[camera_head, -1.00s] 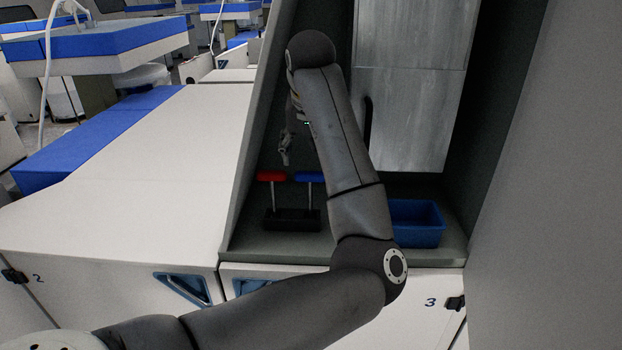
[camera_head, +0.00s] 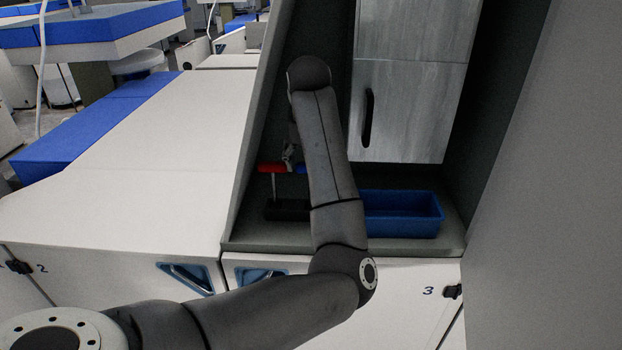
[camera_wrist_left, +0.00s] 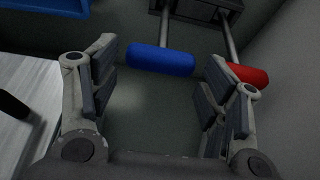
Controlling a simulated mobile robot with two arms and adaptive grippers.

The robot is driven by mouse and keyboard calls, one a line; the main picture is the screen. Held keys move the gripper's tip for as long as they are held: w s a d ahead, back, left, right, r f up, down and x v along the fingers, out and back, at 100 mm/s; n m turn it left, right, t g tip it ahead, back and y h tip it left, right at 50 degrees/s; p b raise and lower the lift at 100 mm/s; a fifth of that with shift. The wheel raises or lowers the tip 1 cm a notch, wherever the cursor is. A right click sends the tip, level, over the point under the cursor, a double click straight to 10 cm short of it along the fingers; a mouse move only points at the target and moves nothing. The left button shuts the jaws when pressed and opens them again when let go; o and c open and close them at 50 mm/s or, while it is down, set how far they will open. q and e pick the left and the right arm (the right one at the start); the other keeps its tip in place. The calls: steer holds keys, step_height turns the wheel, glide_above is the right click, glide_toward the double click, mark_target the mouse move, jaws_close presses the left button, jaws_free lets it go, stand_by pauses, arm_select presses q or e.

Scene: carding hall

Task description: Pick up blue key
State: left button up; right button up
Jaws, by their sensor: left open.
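The blue key has a blue handle (camera_wrist_left: 160,60) on a thin metal shaft. In the left wrist view it lies ahead of my open left gripper (camera_wrist_left: 160,85), in the gap between the fingers and a little beyond them. In the head view only a small bit of the blue handle (camera_head: 300,170) shows, because my left arm covers the rest. The left gripper (camera_head: 290,155) shows there just above it, partly hidden by the arm. My right gripper is in neither view.
The red key (camera_head: 272,169) stands left of the blue one; its red handle (camera_wrist_left: 247,74) is close behind the right finger in the wrist view. Both stand in a dark holder (camera_head: 285,210). A blue bin (camera_head: 405,214) is to the right. A grey cabinet (camera_head: 408,110) hangs above.

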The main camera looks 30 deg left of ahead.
arm_select(q)
steer(key=shift+p+x, duration=0.35)
steer(key=shift+x, duration=0.55)
steer(key=shift+w+a+f, duration=0.1)
steer(key=shift+f, duration=0.25)
steer(key=shift+r, duration=0.1)
steer(key=c, duration=1.2)
